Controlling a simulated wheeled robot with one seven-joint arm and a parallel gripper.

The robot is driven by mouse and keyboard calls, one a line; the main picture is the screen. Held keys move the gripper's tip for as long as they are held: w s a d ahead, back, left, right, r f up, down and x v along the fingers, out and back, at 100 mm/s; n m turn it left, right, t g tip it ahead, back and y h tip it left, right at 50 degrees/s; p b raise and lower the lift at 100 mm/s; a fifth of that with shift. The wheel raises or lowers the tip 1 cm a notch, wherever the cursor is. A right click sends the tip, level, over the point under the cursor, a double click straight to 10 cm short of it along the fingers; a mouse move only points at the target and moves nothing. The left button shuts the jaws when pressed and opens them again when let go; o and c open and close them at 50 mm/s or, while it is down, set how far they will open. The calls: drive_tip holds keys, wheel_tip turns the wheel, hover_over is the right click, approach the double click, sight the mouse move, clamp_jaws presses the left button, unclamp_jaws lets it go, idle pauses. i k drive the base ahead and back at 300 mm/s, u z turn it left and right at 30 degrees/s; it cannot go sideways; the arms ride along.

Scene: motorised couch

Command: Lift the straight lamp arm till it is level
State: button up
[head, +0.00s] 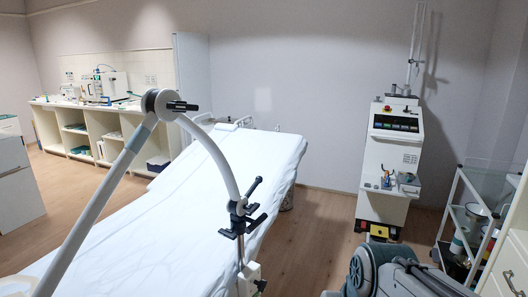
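The straight lamp arm (100,200) is a pale grey tube. It slopes steeply from a round joint (160,103) down to the lower left, past the bottom edge of the head view. A black knob (182,106) sticks out from the joint to the right. A curved white tube (215,155) runs from the joint down to a black clamp (243,208) with handles, at the couch's right side. The far end of the straight arm is cut off, so no lamp head can be made out. My gripper does not show.
The couch (190,200) with a white sheet fills the middle. A white machine (390,160) with a tall pole stands at the back right, a glass-shelved trolley (470,225) at the right. A grey rounded body (395,275) fills the bottom right. Bare floor (325,225) lies between couch and machine.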

sight(51, 279)
drive_tip(key=u, duration=2.5)
drive_tip(key=i, duration=0.4)
drive_tip(key=z, duration=0.05)
